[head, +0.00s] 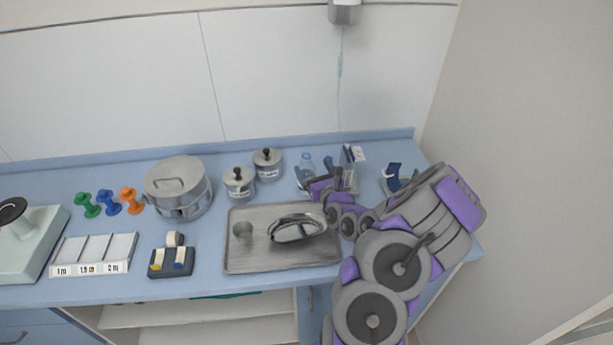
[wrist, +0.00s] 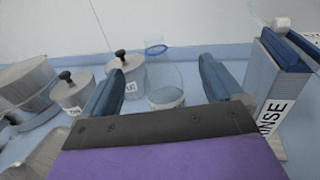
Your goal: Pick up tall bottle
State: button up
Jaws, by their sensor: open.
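A clear bottle (head: 307,161) with a bluish tint stands near the back of the blue counter, just beyond my gripper. In the wrist view the see-through bottle (wrist: 166,95) shows between the two blue fingers, with a pale band low down and a blue ring near its top left. My gripper (head: 314,172) is open, and it also shows in the wrist view (wrist: 163,72) with its fingers wide apart. The bottle's lower end is hidden behind my gripper.
A box marked "RINSE" (wrist: 272,90) stands close to the right finger. Two lidded steel jars (head: 239,183) (head: 267,164) stand left of the bottle. A steel tray (head: 260,263) holding a cup and a curved item lies in front. A large pot (head: 178,188) is farther left.

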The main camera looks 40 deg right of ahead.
notch_tip(320, 180, down, 7)
jog(key=shift+a+r+b, duration=0.1)
jog(key=shift+b, duration=0.7)
jog(key=shift+x, duration=1.05)
jog(key=shift+r+b+x, duration=0.2)
jog(key=shift+b+x, duration=0.65)
jog(key=shift+x, duration=1.95)
jog(key=c, duration=1.2)
jog(key=shift+r, duration=0.2)
